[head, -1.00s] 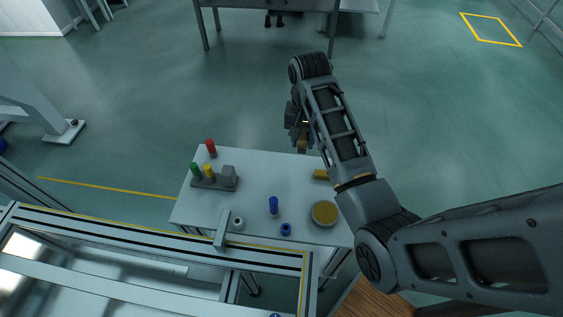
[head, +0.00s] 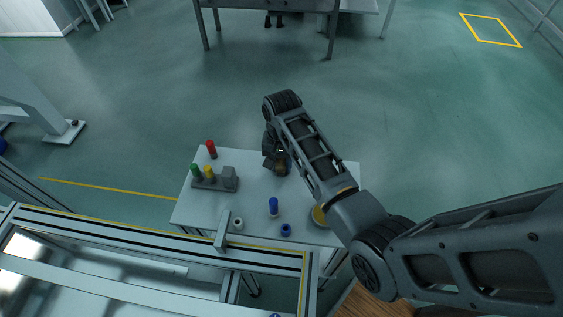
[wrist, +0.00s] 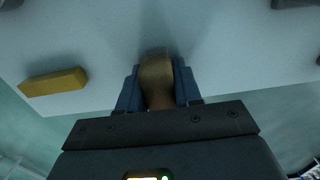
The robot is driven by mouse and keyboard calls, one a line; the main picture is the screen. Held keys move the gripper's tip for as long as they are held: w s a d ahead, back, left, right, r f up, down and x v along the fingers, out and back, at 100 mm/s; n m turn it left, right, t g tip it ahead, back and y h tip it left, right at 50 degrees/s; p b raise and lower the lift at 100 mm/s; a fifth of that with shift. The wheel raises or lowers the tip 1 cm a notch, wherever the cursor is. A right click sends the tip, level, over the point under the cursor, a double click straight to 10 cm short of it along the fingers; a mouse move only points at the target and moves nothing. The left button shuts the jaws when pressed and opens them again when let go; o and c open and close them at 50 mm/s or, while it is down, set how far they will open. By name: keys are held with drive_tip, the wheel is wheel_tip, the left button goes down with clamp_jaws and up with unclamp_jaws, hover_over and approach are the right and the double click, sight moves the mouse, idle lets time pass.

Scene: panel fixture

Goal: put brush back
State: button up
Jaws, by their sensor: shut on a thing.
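My gripper (head: 281,171) is over the back middle of the white table, partly hidden by my arm. In the wrist view my gripper (wrist: 158,92) is shut on a tan, wood-coloured piece (wrist: 157,75), which appears to be the brush. Its far end points toward the pale tabletop. Whether it touches the table cannot be told, and no bristles can be made out. It shows as a small brown patch in the head view (head: 281,169).
On the white table (head: 205,215) stand a grey rack (head: 212,184) with green and yellow pegs, a red peg (head: 211,149), a blue peg (head: 273,207), a blue ring (head: 286,230), a white ring (head: 238,223) and a partly hidden tan disc (head: 318,216). A yellow block (wrist: 54,82) lies near the edge.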

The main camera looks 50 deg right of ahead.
drive_tip(key=shift+f, duration=0.15)
drive_tip(key=o, duration=1)
wheel_tip(320, 180, up, 12)
drive_tip(key=shift+w+d+r, duration=0.1)
drive_tip(key=shift+d+r, duration=0.05)
drive_tip(key=shift+r, duration=0.05)
